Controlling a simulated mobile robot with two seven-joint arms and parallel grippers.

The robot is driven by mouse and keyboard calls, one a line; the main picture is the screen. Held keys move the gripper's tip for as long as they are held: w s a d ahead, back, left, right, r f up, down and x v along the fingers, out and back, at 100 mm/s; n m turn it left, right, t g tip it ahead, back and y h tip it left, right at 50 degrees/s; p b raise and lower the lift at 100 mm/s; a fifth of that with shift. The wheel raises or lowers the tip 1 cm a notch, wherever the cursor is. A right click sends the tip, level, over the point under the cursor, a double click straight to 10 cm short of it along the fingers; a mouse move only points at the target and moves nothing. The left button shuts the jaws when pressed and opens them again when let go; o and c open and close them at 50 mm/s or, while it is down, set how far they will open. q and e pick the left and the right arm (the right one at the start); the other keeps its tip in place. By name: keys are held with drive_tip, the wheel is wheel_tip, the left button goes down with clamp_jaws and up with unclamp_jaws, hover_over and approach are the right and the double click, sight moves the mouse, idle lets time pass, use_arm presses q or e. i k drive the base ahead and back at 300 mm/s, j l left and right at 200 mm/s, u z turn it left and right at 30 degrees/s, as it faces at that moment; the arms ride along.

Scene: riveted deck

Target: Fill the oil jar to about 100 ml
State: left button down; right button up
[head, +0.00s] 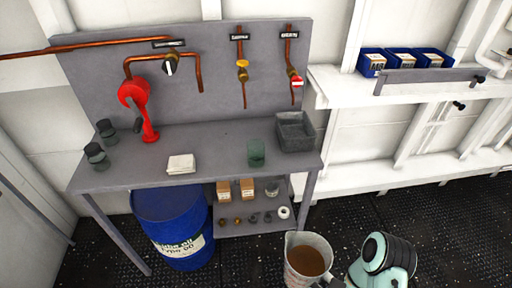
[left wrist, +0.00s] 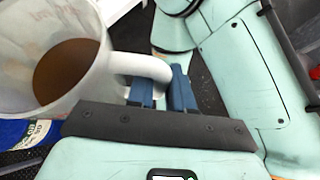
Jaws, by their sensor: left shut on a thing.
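A white translucent jug (head: 307,262) with brown liquid in it is at the bottom edge of the head view, in front of the bench. In the left wrist view the jug (left wrist: 95,45) shows its open top, reddish marks and the brown liquid. My left gripper (left wrist: 161,88) has its blue fingers shut on the jug's handle. A greenish, see-through jar (head: 256,153) stands upright on the bench, left of a grey bin; I cannot tell its fill level. Two dark lidded jars (head: 97,156) (head: 106,131) stand at the bench's left end. My right gripper is not in view.
The grey bench (head: 215,150) holds a red hand pump (head: 140,105), a white cloth (head: 181,164) and a grey bin (head: 294,131). Copper pipes with valves run on its back panel. A blue drum (head: 172,228) and a lower shelf with small items are underneath.

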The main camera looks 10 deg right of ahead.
sight(255, 148)
drive_tip(key=i, duration=1)
